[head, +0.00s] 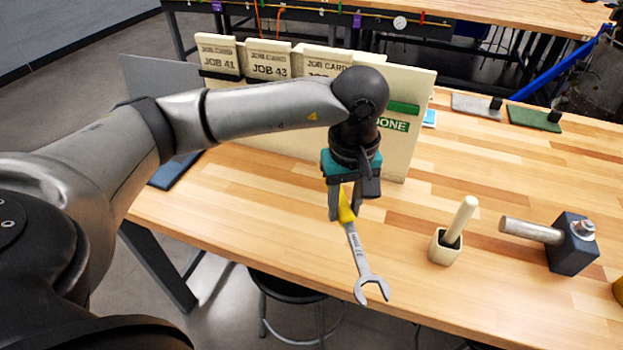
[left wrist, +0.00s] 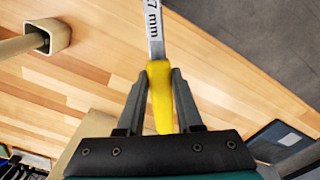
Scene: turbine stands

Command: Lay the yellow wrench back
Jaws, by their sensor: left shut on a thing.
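My left gripper (head: 345,205) is shut on the yellow handle of the wrench (head: 357,254). The wrench hangs from the fingers, its open steel jaw pointing down and toward the front edge of the wooden table. In the left wrist view the yellow handle (left wrist: 160,92) sits between the two fingers (left wrist: 160,85), and the steel shank carries a size mark ending in "7 mm". The wrench appears held above the table; its exact height is hard to tell. My right gripper is not in view.
A pale cup with a wooden-handled tool (head: 445,248) stands right of the wrench. Farther right is a dark block with a metal bar (head: 572,245). A board with job cards (head: 412,145) stands behind the gripper. Grey and green mats (head: 534,119) lie at the back right. Bare tabletop (head: 260,205) lies left.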

